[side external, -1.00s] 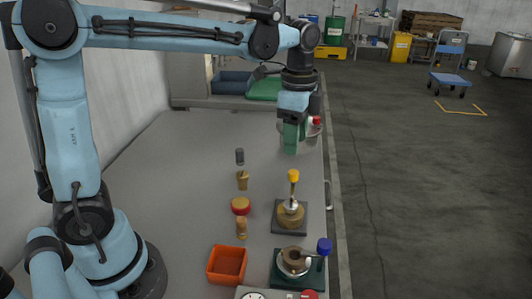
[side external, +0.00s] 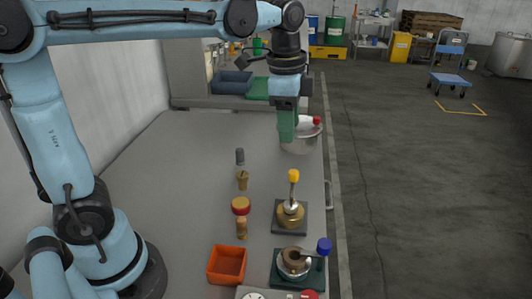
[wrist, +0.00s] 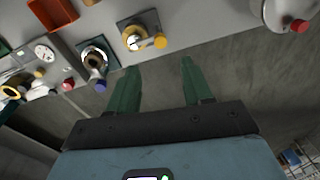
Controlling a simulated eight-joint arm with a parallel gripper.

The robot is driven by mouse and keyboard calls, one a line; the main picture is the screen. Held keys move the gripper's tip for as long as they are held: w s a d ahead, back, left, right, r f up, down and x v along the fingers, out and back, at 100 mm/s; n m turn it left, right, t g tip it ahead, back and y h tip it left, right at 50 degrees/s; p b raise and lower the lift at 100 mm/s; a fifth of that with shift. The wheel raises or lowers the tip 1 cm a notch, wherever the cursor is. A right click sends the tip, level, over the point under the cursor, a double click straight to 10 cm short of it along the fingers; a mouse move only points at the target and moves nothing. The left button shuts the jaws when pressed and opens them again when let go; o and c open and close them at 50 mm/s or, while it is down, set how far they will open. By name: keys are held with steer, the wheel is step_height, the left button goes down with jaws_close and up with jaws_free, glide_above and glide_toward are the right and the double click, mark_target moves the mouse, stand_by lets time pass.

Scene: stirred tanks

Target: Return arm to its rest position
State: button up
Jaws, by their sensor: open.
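My gripper (side external: 287,135) hangs pointing down over the far right part of the grey bench. In the side view it overlaps the left side of a round metal vessel with a red knob (side external: 304,138); I cannot tell whether they touch. In the wrist view the two green fingers of my gripper (wrist: 158,82) stand well apart with nothing between them. The vessel shows there at the top right (wrist: 277,12), apart from the fingers.
A yellow-handled brass fitting (side external: 291,213) and a blue-handled one (side external: 294,262) stand near the bench's right edge. An orange bin (side external: 227,264) is at the front. Several small parts, including a red-topped one (side external: 241,206), stand left of them. The bench's left side (side external: 165,170) is clear.

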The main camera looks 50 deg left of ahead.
steer(key=s+a+f+n+t, duration=0.2)
steer(key=s+f+n+t, duration=0.4)
steer(key=n, duration=0.4)
steer(key=shift+s+f, duration=0.5)
steer(key=shift+s, duration=0.85)
